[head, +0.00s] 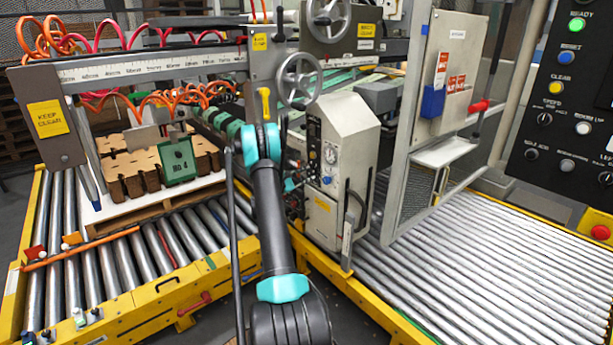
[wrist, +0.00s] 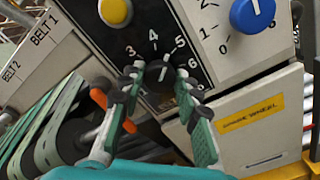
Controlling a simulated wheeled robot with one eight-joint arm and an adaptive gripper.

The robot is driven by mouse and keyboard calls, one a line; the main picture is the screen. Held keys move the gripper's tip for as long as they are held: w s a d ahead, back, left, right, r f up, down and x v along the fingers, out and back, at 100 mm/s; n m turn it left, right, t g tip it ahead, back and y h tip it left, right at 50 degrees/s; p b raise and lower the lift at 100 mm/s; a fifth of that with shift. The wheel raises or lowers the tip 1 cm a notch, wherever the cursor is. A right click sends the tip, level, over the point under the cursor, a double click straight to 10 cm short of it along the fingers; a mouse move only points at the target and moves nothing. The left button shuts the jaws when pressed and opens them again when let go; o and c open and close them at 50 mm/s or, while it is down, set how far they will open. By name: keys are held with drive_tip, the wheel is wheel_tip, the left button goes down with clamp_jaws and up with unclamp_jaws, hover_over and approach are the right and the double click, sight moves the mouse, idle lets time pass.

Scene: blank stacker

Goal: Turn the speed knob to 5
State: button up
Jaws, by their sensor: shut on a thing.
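A small black knob (wrist: 161,74) sits on a dark plate in the wrist view, ringed by white numbers including 3, 4, 5 and 6. Its pale mark points roughly upward, leaning right, around 4 to 5; the exact setting is hard to read. My gripper (wrist: 163,77) has its two green fingers on either side of this knob, with dark tips shut on it. In the head view the knob is too small to make out on the grey control box (head: 341,150), and my arm hides much of the gripper.
A blue knob (wrist: 252,14) with its own scale is right of the black knob, and a yellow button (wrist: 115,11) is above left. A yellow-labelled grey box (wrist: 253,112) lies below. In the head view, roller conveyors (head: 480,262) and handwheels (head: 298,77) surround the control box.

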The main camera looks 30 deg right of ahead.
drive_tip(key=shift+m, duration=1.2)
drive_tip(key=o, duration=1.2)
drive_tip(key=shift+c, duration=0.2)
drive_tip(key=s+a, duration=0.1)
drive_tip(key=a, duration=1.1)
drive_tip(key=shift+s+f, duration=0.1)
